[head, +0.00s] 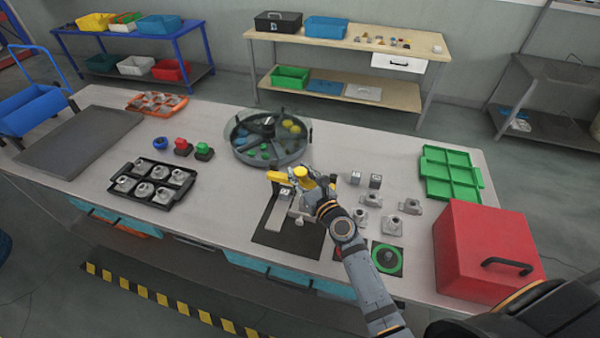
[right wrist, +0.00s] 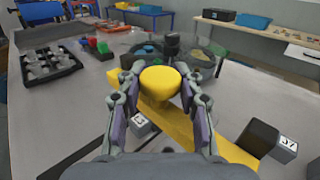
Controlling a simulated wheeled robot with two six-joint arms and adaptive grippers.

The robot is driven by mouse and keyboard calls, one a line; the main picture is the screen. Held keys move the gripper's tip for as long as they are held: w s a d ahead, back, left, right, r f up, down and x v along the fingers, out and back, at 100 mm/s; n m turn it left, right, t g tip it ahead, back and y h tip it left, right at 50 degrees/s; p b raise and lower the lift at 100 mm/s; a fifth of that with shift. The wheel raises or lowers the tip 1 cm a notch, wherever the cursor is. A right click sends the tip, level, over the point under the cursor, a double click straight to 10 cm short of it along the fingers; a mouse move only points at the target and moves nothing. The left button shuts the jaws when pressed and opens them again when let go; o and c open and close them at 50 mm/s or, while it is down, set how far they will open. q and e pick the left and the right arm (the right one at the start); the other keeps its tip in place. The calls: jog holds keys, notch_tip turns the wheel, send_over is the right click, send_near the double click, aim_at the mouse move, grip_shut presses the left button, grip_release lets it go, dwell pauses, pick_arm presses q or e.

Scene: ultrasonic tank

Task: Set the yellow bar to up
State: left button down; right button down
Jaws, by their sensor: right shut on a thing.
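The yellow bar (head: 279,177) is on a grey fixture (head: 277,217) on a dark mat (head: 270,240) near the table's front edge. It lies roughly level, running left to right, with a round yellow knob on it. My right gripper (head: 304,178) is shut on the knob. In the right wrist view the knob (right wrist: 160,84) sits between the two fingers (right wrist: 160,95). The bar (right wrist: 182,126) runs beneath the fingers there, slanting from upper left to lower right. The fingers and wrist hide part of the fixture. My left gripper is not in view.
A round divided tank (head: 272,155) stands just behind the bar. Several small metal parts (head: 388,222) and a green ring (head: 387,258) lie to the right, with a red box (head: 485,250) beyond. A black tray of parts (head: 153,183) is at left. Bare table lies between them.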

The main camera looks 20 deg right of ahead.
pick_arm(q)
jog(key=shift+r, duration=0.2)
pick_arm(e)
jog(key=shift+w+r, duration=0.15)
jog(key=shift+r, duration=0.2)
jog(key=c, duration=1.4)
grip_release()
jog(key=o, duration=0.6)
jog(key=shift+s, duration=0.3)
jog(key=shift+c, duration=0.2)
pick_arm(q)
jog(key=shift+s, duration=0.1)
pick_arm(e)
jog(key=shift+w, duration=0.1)
jog(key=shift+f, duration=0.1)
jog(key=shift+s+d, duration=0.1)
jog(key=shift+s, duration=0.3)
jog(key=s+d, duration=0.2)
jog(key=s, duration=0.9)
